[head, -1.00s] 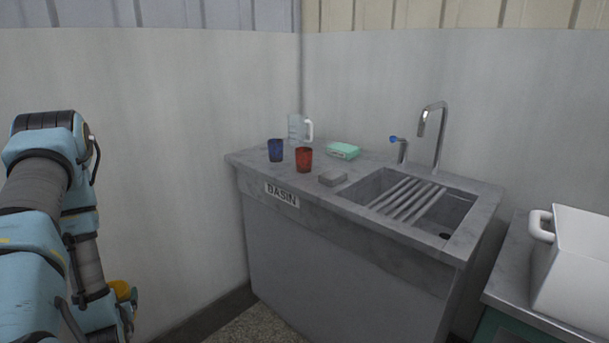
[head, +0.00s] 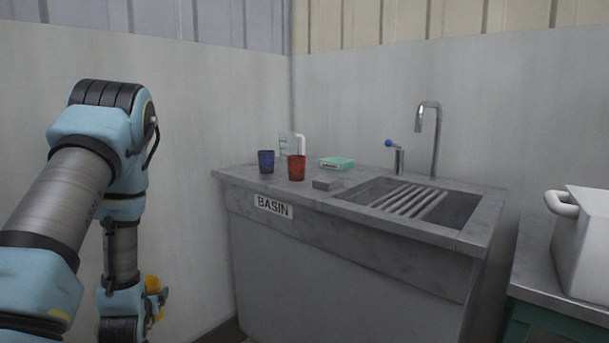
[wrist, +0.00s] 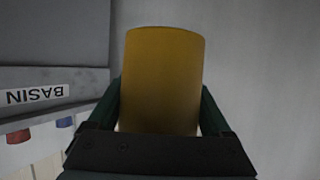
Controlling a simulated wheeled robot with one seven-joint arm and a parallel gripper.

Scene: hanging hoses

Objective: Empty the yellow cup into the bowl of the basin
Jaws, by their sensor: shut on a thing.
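The yellow cup (wrist: 162,80) fills the middle of the wrist view, between the two dark green fingers of my gripper (wrist: 160,105), which is shut on it. In the head view the cup (head: 152,284) shows only in part at the lower left, beside my gripper (head: 155,298), in front of the wall and left of the basin. The cup's contents are hidden. The grey basin (head: 345,262) stands right of my arm, labelled BASIN. Its sunken bowl (head: 455,207) has several bars (head: 408,202) across its left part.
A blue cup (head: 266,162), a red cup (head: 296,168), a clear jug (head: 288,144), a green box (head: 337,163) and a grey block (head: 328,184) stand on the basin's left top. A tap (head: 436,140) and blue-knobbed lever (head: 396,157) rise behind the bowl. A white pot (head: 585,245) stands at right.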

